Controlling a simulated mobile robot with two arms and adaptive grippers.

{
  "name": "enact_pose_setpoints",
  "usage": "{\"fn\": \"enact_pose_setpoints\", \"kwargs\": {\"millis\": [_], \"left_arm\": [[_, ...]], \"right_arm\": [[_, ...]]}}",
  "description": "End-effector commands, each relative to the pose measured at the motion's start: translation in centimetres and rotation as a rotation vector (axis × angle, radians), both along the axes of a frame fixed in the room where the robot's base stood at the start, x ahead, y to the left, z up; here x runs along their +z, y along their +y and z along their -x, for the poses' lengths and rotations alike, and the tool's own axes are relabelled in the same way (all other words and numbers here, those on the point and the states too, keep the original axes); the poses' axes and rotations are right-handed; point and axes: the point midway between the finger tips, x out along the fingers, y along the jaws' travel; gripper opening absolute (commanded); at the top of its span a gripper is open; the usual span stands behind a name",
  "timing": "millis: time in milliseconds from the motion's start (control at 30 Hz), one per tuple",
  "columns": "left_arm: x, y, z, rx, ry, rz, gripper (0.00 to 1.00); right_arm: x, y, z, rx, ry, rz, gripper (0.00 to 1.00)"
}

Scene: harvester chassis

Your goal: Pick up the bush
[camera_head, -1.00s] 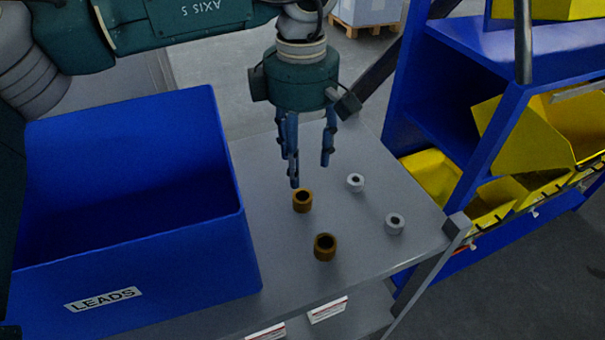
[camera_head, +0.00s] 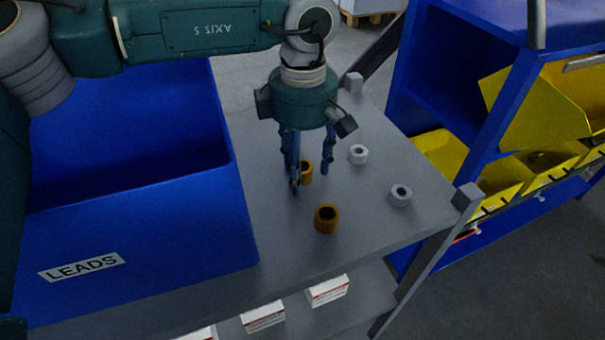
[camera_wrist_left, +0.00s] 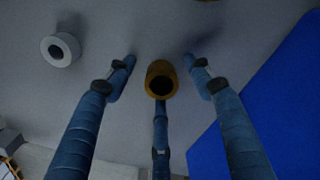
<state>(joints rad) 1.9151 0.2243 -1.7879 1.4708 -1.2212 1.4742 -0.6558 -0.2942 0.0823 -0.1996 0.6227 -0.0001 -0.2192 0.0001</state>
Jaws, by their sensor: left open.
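Two bronze-coloured bushes stand on the grey table: a far bush (camera_head: 306,174) and a nearer bush (camera_head: 327,219). Two pale bushes, one far (camera_head: 358,154) and one near (camera_head: 400,195), stand to their right. My left gripper (camera_head: 310,180) points down over the far bronze bush, its fingers partly hiding it. In the left wrist view, this bronze bush (camera_wrist_left: 161,80) lies between the three spread fingers, with no clear contact. A pale bush (camera_wrist_left: 60,50) shows at the left there. The left gripper is open and empty. My right gripper is not in view.
A large blue bin (camera_head: 140,230) labelled LEADS stands left of the bushes. A blue rack (camera_head: 440,75) with yellow bins (camera_head: 535,110) stands at the right. White boxes (camera_head: 263,316) lie on the shelf below. The table (camera_head: 270,240) is clear around the bushes.

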Motion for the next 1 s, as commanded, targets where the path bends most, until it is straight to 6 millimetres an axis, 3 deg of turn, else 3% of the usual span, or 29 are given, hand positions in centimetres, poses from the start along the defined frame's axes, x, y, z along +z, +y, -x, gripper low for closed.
{"fn": "enact_pose_setpoints", "kwargs": {"millis": [100, 300, 367, 767, 1000], "left_arm": [[0.1, 0.0, 0.0, 0.0, 0.0, 0.0, 0.51], [0.2, 0.0, 0.0, 0.0, 0.0, 0.0, 0.11], [0.2, 0.0, 0.0, 0.0, 0.0, 0.0, 0.03], [0.4, 0.0, 0.0, 0.0, -0.001, -0.001, 0.03], [2.8, -0.1, -0.1, 0.0, -0.004, 0.002, 0.03]], "right_arm": [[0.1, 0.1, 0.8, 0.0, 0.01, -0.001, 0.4], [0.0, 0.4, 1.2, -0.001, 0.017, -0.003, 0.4], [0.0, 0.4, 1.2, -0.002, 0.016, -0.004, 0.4], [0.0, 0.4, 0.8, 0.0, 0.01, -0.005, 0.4], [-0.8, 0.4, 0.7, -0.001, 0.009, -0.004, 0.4]]}}
